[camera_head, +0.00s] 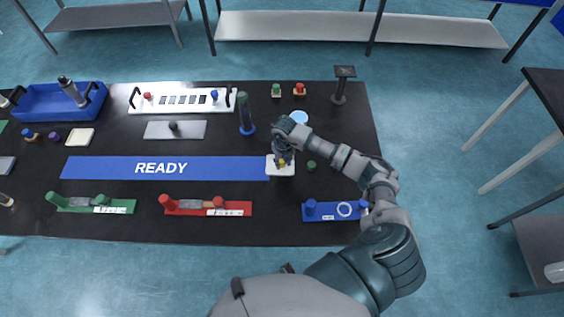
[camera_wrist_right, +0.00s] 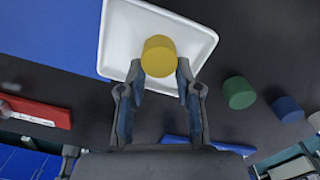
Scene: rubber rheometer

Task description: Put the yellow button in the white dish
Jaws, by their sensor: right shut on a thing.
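The yellow button (camera_head: 282,162) is a small cylinder between the fingertips of my right gripper (camera_head: 283,153). In the right wrist view the fingers (camera_wrist_right: 160,75) are closed on the sides of the yellow button (camera_wrist_right: 158,55). The white dish (camera_head: 273,171) is a square shallow tray at the right end of the blue READY strip. In the wrist view the dish (camera_wrist_right: 120,38) lies behind the button, which is over its inner area near one edge. I cannot tell whether the button touches the dish floor. My left gripper is not in view.
A green button (camera_head: 311,166) stands on the black table right of the dish.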

